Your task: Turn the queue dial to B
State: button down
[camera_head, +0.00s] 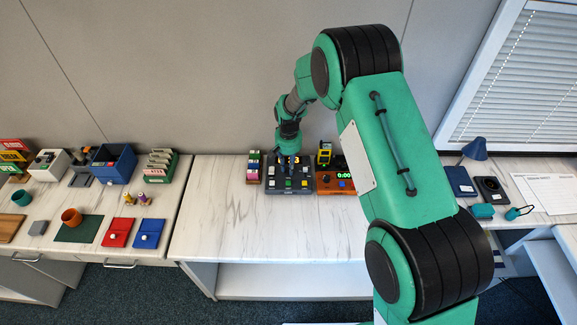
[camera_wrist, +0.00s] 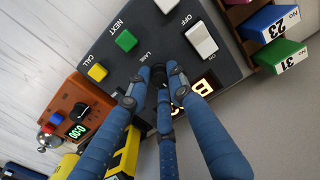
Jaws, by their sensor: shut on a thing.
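The dark queue console (camera_head: 300,188) stands on the white bench, and it fills the upper middle of the wrist view (camera_wrist: 190,70). My gripper (camera_head: 291,155) reaches down onto it. In the wrist view its blue fingers (camera_wrist: 157,92) are shut around the small black dial (camera_wrist: 157,76) beside the "LANE" label. The fingers cover most of the dial, so its pointer cannot be read.
The console carries a yellow CALL button (camera_wrist: 97,72), a green NEXT button (camera_wrist: 125,41) and a white OFF/ON switch (camera_wrist: 201,40). An orange timer box (camera_wrist: 78,112) and a yellow device (camera_wrist: 124,156) are close by. Numbered tickets (camera_wrist: 277,55) stand on the other side.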

aim_at(288, 168)
dwell(0.4)
jog(key=c, duration=1.5)
grip_release()
jog(key=shift+c, duration=0.2)
jog(key=shift+r, duration=0.1)
notch_tip(288, 168, up, 12)
